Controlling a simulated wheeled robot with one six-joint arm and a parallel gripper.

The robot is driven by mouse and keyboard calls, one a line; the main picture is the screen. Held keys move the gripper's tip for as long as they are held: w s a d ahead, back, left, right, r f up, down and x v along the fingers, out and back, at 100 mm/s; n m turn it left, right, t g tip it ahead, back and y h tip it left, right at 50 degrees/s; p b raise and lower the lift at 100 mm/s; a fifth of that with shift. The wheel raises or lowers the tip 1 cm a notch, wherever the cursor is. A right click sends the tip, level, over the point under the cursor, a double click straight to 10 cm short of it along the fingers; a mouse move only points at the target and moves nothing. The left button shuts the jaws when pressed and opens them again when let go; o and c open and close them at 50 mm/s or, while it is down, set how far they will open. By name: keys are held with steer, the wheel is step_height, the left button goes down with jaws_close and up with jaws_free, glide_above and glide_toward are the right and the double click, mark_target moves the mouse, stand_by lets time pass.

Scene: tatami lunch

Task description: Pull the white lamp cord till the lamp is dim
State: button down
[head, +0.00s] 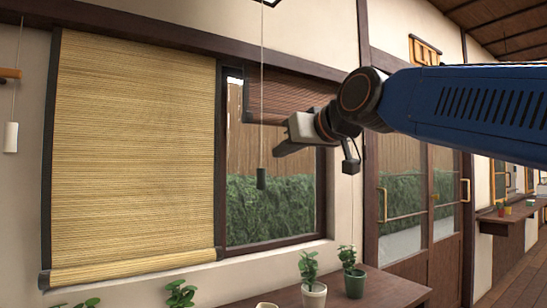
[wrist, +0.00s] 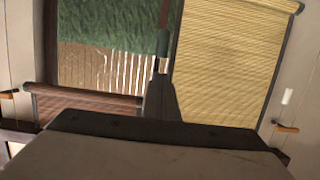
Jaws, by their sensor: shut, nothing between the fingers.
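A white cylindrical pull (head: 11,137) hangs on a thin cord at the far left of the head view, left of the bamboo blind. A white pull also shows at the right of the wrist view (wrist: 287,97), which looks upside down. A dark pull (head: 261,178) hangs on a pale cord in front of the window. My gripper (head: 277,151) is shut and empty, up by the window, a little above and right of the dark pull. In the wrist view the fingertips (wrist: 162,66) overlap the dark pull's line of sight; contact cannot be told. The white cord's lamp is not identifiable.
A lowered bamboo blind (head: 135,150) covers the left of the window; a dark blind (head: 285,95) is rolled partly up beside it. Potted plants (head: 313,296) stand on a wooden ledge (head: 385,290) below. A sliding door (head: 415,200) is at right.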

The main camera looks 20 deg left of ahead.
steer(key=shift+v, duration=1.05)
steer(key=shift+d, duration=0.1)
stand_by(0.8)
steer(key=s+d+f+m+g+h, duration=0.1)
steer(key=s+d+f+m+h, duration=0.2)
steer(key=d+f, duration=1.1)
steer(key=d+f+m+h, duration=0.2)
steer(key=d+f+h, duration=0.2)
steer(key=d+f, duration=1)
steer(key=s+d+f+m+g+h, duration=0.2)
steer(key=s+d+f, duration=0.6)
steer(key=f, duration=0.5)
steer(key=s+d+f+m+g+h, duration=0.2)
steer(key=s+d+f, duration=0.6)
steer(key=s+f, duration=0.3)
step_height(320, 180, down, 2)
steer(key=shift+d+f+m, duration=0.1)
steer(key=shift+d+m, duration=0.15)
steer(key=shift+m, duration=0.15)
steer(key=shift+d, duration=0.1)
